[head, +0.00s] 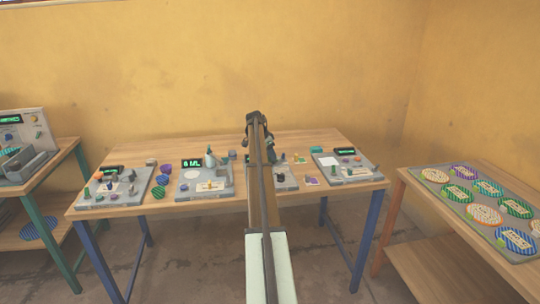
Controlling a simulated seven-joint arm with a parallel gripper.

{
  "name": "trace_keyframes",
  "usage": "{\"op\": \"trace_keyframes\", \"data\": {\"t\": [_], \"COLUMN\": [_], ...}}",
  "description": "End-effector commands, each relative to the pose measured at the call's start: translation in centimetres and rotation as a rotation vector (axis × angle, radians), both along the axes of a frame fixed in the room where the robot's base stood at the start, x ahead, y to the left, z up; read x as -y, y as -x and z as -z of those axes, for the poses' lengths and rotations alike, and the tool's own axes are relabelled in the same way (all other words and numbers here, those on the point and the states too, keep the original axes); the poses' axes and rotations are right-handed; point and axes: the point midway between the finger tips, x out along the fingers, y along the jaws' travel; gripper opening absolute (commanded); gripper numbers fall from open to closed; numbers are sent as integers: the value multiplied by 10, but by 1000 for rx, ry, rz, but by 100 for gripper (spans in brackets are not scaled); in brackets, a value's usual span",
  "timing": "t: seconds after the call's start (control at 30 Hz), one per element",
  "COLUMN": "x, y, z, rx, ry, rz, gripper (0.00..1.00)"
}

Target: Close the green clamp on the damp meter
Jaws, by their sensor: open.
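Several grey devices stand in a row on the wooden table, and I cannot tell which is the damp meter. The left device (113,188) has a small green upright part (87,193) at its left. The second device (204,180) has a green-lit display (192,163) and a grey-green upright part (210,157). The third device (285,178) is partly hidden behind my arm. The right device (343,167) has a white plate. Which green part is the clamp, and its position, are too small to tell. My gripper (247,155) is open above the third device, its fingertips mostly hidden by my arm.
A right-hand table holds a grey tray (460,212) of several striped discs. Another device (30,150) stands on the left-hand table. Floor gaps separate the tables.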

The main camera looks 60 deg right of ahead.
Motion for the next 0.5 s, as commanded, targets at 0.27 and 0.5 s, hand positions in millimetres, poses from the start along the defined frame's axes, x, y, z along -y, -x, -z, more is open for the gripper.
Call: {"op": "trace_keyframes", "data": {"t": [0.27, 0.5], "x": [-15, -31], "y": [-7, -14], "z": [-39, -83], "rx": [1, 1], "ry": [2, 2], "rz": [-1, -1], "gripper": [40, 40]}}
